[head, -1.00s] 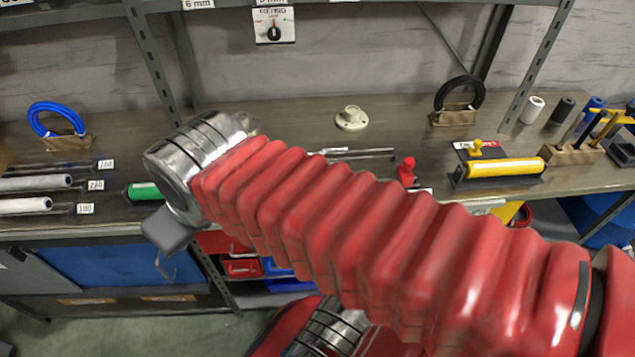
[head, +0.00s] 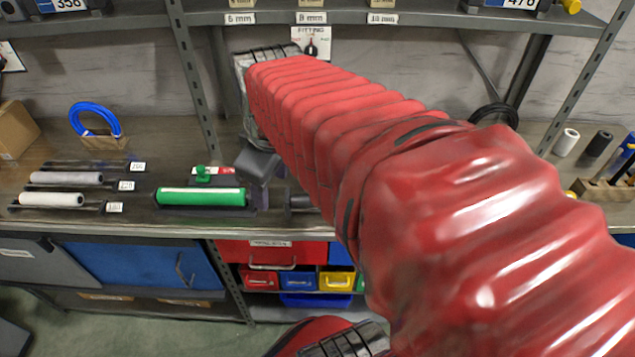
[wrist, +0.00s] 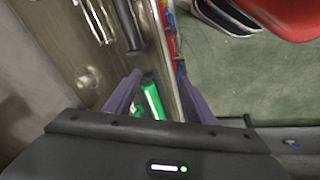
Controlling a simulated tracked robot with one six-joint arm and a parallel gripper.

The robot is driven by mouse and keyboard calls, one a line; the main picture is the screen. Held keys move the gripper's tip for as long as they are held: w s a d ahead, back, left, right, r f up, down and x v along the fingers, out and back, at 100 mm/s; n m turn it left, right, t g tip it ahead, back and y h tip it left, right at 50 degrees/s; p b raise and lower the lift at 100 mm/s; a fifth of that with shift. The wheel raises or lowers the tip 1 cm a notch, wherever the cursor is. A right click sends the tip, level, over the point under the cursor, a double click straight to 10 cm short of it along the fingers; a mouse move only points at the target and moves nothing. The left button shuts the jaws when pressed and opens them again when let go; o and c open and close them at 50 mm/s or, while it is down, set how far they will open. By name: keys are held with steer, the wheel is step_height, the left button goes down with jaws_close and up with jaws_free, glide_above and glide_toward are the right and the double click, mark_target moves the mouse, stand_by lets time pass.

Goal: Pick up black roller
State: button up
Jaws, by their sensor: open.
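A short black roller (head: 598,143) stands upright at the far right of the bench in the head view, just right of a white roller (head: 566,142). My gripper (wrist: 160,80) is open in the wrist view, its two fingers apart with nothing held between them. A green roller (wrist: 152,98) shows beyond and between the fingers there. In the head view the green roller (head: 200,196) lies on a dark tray near the bench's front edge, left of my wrist. My fingers are hard to make out in the head view. The black roller is well to the right of my gripper.
The bench (head: 45,150) also holds paint-roller-like pieces (head: 65,178) and a blue ring (head: 95,120) at left. Shelf posts rise behind. My arm hides the middle of the bench.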

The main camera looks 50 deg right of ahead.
steer(key=s+d+n+g, duration=0.1)
steer(key=s+d+n, duration=0.1)
steer(key=d, duration=0.7)
steer(key=s+d+f+n+g+y, duration=0.1)
steer(key=s+d, duration=0.3)
steer(key=d, duration=0.4)
steer(key=shift+d+f+n+g, duration=0.3)
steer(key=shift+d+n+g, duration=0.1)
steer(key=shift+n, duration=0.3)
steer(key=shift+f, duration=0.1)
step_height(320, 180, down, 8)
steer(key=shift+w+f, duration=0.1)
steer(key=shift+w, duration=0.05)
steer(key=shift+d+f, duration=0.1)
steer(key=shift+w+f, duration=0.15)
steer(key=shift+f, duration=1.15)
steer(key=shift+w+f, duration=0.15)
steer(key=shift+f, duration=1.15)
